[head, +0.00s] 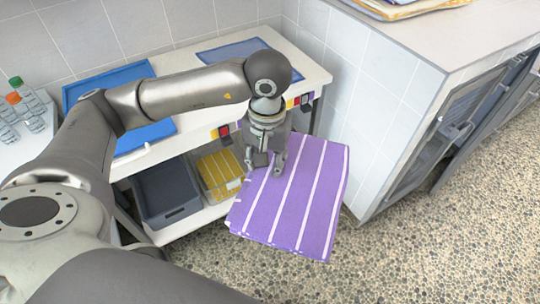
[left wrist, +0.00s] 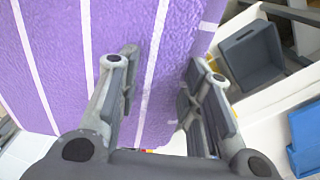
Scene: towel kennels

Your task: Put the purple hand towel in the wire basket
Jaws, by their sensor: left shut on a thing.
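My left gripper (head: 264,168) is shut on the purple hand towel (head: 302,195), which has white stripes. In the left wrist view the towel (left wrist: 60,60) fills the upper left, between and beyond the fingers (left wrist: 158,75). A pale basket (head: 233,186) with a yellow striped cloth (head: 219,168) stands on the lower shelf, left of the towel; I cannot tell clearly whether it is wire. My right gripper is not in view.
A dark grey bin (head: 166,192) stands left of the basket on the lower shelf (head: 190,221). Blue trays or cloths (head: 105,82) and bottles (head: 24,108) are on top. A tiled counter block (head: 378,95) with open doors (head: 430,140) is at right.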

